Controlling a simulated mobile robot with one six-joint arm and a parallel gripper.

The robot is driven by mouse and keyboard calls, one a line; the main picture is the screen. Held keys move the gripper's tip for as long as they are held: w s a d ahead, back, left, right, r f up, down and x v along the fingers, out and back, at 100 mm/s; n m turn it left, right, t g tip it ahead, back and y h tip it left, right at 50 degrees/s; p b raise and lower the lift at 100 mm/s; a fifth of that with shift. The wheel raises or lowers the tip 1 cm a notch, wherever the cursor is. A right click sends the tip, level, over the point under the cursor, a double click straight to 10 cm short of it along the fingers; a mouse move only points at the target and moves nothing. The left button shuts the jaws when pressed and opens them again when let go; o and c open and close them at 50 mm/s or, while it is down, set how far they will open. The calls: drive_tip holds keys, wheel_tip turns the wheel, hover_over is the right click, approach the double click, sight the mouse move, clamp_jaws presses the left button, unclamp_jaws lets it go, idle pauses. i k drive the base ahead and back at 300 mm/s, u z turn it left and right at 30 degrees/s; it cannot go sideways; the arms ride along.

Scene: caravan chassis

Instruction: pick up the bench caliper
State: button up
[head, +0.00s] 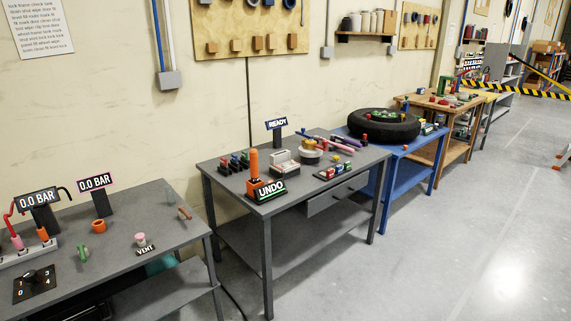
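I cannot make out a bench caliper for certain. Several small tools lie on the middle grey table (225,180), too small to tell apart. Among them are a long thin purple and pink item (337,142) at the right rear and a boxy pale device (285,164) in the middle. My gripper is not in view.
A left grey table (185,233) holds gauges. A blue table (398,149) with a black tyre (375,128) stands behind right. Floor (450,240) at right is clear.

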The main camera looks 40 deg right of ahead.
sight(277, 159)
drive_tip(key=i, duration=0.9)
